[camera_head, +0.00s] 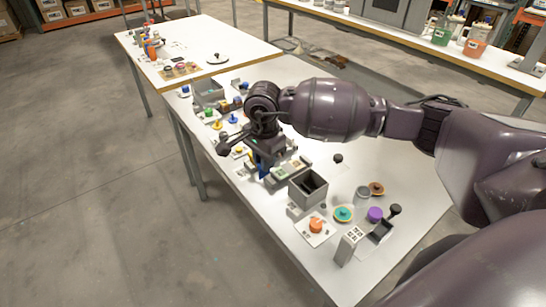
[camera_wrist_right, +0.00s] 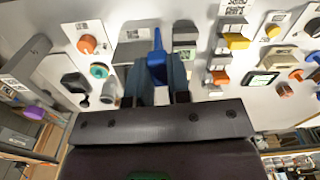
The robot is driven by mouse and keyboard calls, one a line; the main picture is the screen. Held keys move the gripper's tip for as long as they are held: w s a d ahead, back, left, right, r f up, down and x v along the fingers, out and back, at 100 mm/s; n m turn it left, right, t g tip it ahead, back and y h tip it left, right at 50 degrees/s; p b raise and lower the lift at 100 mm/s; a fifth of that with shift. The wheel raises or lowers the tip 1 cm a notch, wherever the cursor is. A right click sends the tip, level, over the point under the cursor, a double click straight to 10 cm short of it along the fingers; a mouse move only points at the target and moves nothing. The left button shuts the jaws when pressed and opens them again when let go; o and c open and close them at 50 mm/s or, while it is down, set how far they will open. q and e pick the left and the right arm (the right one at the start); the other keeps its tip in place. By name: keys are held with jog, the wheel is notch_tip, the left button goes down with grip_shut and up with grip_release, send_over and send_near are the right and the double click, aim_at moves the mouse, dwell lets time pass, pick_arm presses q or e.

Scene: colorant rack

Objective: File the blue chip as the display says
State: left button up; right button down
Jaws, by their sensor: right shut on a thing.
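My right gripper (camera_head: 262,158) is low over the middle of the near table, just left of an open grey box (camera_head: 308,188). In the right wrist view, my right gripper (camera_wrist_right: 159,80) is shut on a narrow blue piece (camera_wrist_right: 157,58), which looks like the blue chip seen edge-on. The blue piece also shows below the gripper in the head view (camera_head: 262,170). A small dark-framed display (camera_wrist_right: 262,83) shows in the right wrist view; its writing is too small to read. My left gripper is out of view.
Near the grey box are an orange knob (camera_head: 316,226), a teal disc (camera_head: 343,213), a purple piece (camera_head: 375,215) and an upright marked panel (camera_head: 347,246). Yellow and orange pieces (camera_wrist_right: 236,41) crowd the other side. The table's right part is mostly clear.

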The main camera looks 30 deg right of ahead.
jog(key=w+d+f+m, duration=0.1)
jog(key=m, duration=0.4)
jog(key=w+d+f+m+b, duration=0.1)
jog(key=w+d+f+m, duration=0.1)
jog(key=m, duration=0.4)
jog(key=w+d+f+m, duration=0.1)
jog(key=w+f+m, duration=0.1)
jog(key=m, duration=0.3)
jog(key=shift+d+f+m, duration=0.2)
jog(key=shift+d+m, duration=0.1)
jog(key=shift+d, duration=0.1)
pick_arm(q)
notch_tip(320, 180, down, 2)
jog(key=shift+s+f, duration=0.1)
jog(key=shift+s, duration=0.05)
pick_arm(e)
jog(key=m, duration=0.1)
jog(key=d+m, duration=0.1)
jog(key=shift+w+f+m, duration=0.35)
jog(key=shift+w+m, duration=0.05)
jog(key=shift+f+b, duration=0.5)
jog(key=shift+f, duration=0.3)
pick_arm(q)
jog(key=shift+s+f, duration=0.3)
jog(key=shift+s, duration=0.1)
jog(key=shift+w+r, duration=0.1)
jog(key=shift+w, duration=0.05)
